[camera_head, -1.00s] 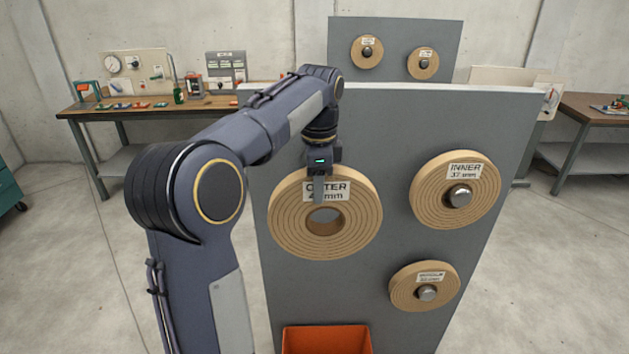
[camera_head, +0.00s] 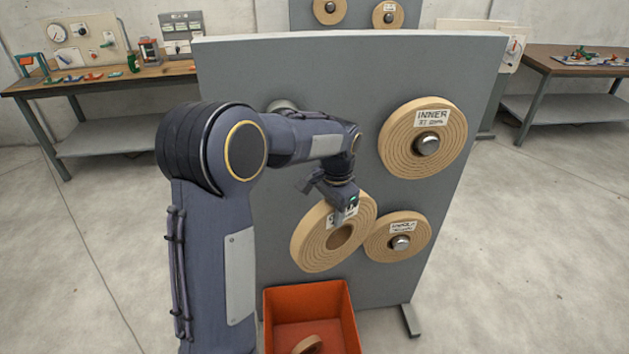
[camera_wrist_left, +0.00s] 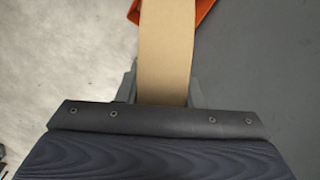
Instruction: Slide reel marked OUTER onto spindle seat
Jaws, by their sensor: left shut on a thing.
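The large tan OUTER reel (camera_head: 313,245) hangs in front of the grey panel, low and left of the middle, tilted. Its label is mostly covered by my left gripper (camera_head: 343,213), which is shut on the reel's upper rim. In the left wrist view the reel's edge (camera_wrist_left: 166,45) lies between the two fingers (camera_wrist_left: 162,93). A bare metal spindle end (camera_head: 283,105) shows at the panel's upper left, partly behind my arm, above and left of the reel. The reel's hole is clear of it. My right gripper is out of view.
The INNER reel (camera_head: 450,150) sits on a spindle at the panel's upper right. A smaller reel (camera_head: 380,245) sits below it, close beside the held reel. An orange bin (camera_head: 351,320) with a small tan ring (camera_head: 307,345) stands below. A workbench (camera_head: 120,82) is behind left.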

